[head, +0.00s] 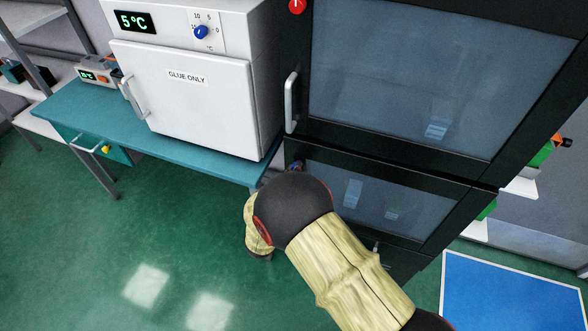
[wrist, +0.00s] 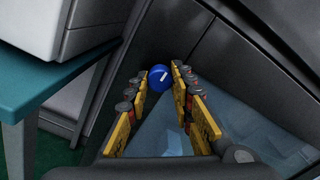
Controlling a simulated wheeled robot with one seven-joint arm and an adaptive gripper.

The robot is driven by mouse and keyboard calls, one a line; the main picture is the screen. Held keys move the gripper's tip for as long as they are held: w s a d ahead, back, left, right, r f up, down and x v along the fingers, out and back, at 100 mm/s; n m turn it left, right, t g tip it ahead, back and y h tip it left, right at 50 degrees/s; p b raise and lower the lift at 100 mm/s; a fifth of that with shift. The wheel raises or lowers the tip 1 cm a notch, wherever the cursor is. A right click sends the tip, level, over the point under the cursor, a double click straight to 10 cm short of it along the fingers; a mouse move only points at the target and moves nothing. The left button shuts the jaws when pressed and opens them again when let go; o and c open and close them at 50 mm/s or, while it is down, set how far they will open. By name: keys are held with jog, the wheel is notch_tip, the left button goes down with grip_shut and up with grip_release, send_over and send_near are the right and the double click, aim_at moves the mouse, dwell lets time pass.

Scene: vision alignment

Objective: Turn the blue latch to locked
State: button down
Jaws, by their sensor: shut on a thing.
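The blue latch (wrist: 160,77) is a round blue knob with a white line on the dark cabinet, in the wrist view. The white line is tilted, running from upper right to lower left. My gripper (wrist: 160,80) has its yellow fingers on either side of the knob and is shut on it. In the head view only a small bit of the blue latch (head: 297,167) shows at the left edge of the lower cabinet door; my arm hides most of the area and the fingers there.
A white oven marked "GLUE ONLY" (head: 190,95) stands on a teal table (head: 160,140) to the left. The upper cabinet door has a light vertical handle (head: 291,102) and a red knob (head: 297,6) above it. A blue floor mat (head: 510,295) lies at right.

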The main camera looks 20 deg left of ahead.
dwell(0.4)
jog(key=c, duration=1.6)
grip_release()
jog(key=shift+o, duration=0.3)
jog(key=shift+s, duration=0.1)
jog(key=s, duration=1.1)
jog(key=shift+s+a, duration=0.4)
jog(key=shift+a, duration=0.05)
